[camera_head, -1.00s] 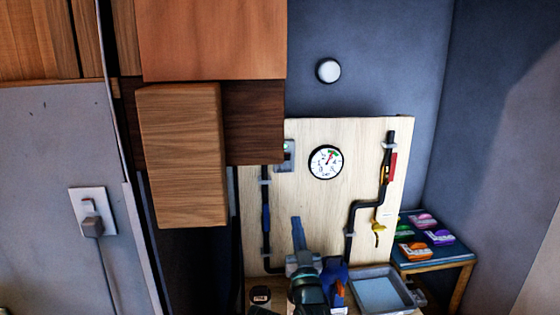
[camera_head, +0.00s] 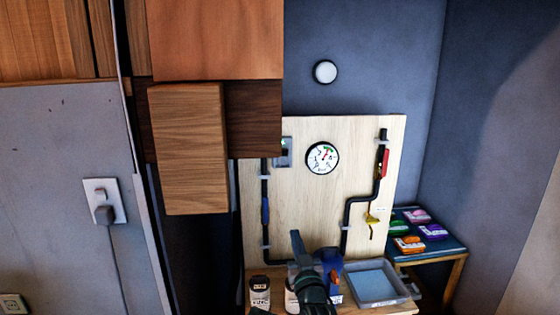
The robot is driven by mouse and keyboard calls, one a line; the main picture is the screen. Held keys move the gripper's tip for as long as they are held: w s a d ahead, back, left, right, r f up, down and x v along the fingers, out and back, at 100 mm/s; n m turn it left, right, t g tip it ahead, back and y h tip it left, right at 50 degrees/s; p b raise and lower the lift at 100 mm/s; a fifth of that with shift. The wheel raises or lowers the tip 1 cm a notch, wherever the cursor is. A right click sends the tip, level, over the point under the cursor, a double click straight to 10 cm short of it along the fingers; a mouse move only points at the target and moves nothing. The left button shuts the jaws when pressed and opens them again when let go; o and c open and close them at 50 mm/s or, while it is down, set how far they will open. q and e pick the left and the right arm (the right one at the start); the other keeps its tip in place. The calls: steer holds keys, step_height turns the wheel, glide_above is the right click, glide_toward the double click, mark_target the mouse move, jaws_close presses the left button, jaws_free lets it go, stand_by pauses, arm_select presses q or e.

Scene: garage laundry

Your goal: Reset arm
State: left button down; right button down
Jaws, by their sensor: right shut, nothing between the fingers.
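My right gripper (camera_head: 296,238) rises from the bottom middle of the head view, in front of the workbench and the pale board. Its fingers are together, pointing up, with nothing seen between them. The dark wrist (camera_head: 318,292) below it hides part of the bench top and of a bottle. My left gripper is not in view.
The pale board (camera_head: 225,0) is not fully clear of the hanging wooden cabinets (camera_head: 187,150) at left. Bottles (camera_head: 260,292), a blue item (camera_head: 330,265) and a grey tray (camera_head: 378,284) stand on the bench. A side table (camera_head: 440,248) holds several coloured packs.

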steer(key=s+d+f+g+h, duration=0.15)
steer(key=f+g, duration=0.25)
steer(key=f, duration=0.4)
steer(key=d+f+g, duration=0.3)
steer(key=f+g, duration=0.2)
steer(key=f, duration=0.4)
steer(key=s+d+f+m+g+h, duration=0.1)
steer(key=s+d+f+g, duration=0.35)
steer(key=s, duration=0.35)
steer(key=s+d+f+m+g+h, duration=0.1)
steer(key=s+d+f+g, duration=0.3)
steer(key=s+f+g, duration=0.25)
steer(key=s+a+r+n+h, duration=0.1)
steer(key=s+a+n, duration=0.2)
steer(key=s+a, duration=0.4)
steer(key=a, duration=0.4)
steer(key=shift+a+n, duration=0.15)
steer(key=shift+n, duration=0.15)
